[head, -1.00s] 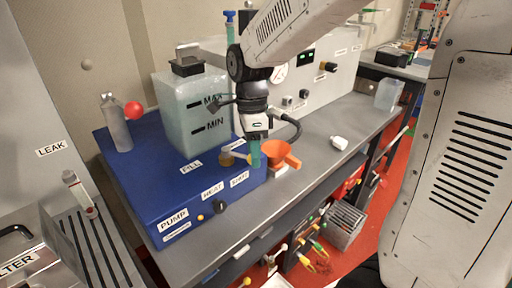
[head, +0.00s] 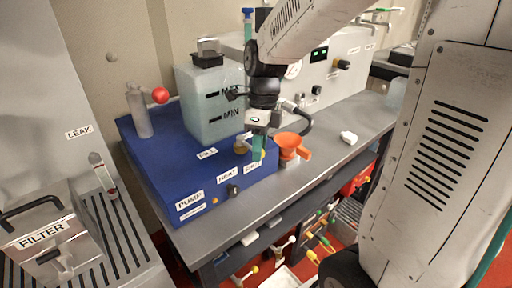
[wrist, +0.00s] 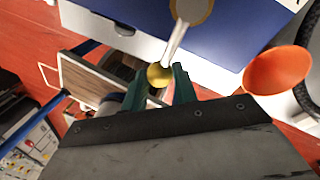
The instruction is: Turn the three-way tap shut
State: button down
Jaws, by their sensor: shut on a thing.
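The three-way tap has a round brass body (head: 241,146) on the top of the blue unit (head: 150,160), close to its right end. In the wrist view its pale lever (wrist: 177,40) runs from the brass body (wrist: 194,8) to a yellow ball knob (wrist: 159,75). My gripper (head: 258,154) points down at the tap. In the wrist view its green fingers (wrist: 160,85) are shut on the yellow knob, one on each side. A label reading FILL (head: 207,154) lies left of the tap. Another label (head: 252,165), too small to read surely, is below the fingers.
A translucent tank (head: 208,105) stands behind the tap. An orange funnel (head: 290,146) is close to the right of my gripper.

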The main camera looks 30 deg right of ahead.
jog(key=shift+w, duration=0.1)
jog(key=c, duration=1.1)
grip_release()
notch_tip(320, 180, up, 8)
jog(key=d, duration=0.1)
jog(key=shift+w+f, duration=0.15)
jog(key=shift+w, duration=0.3)
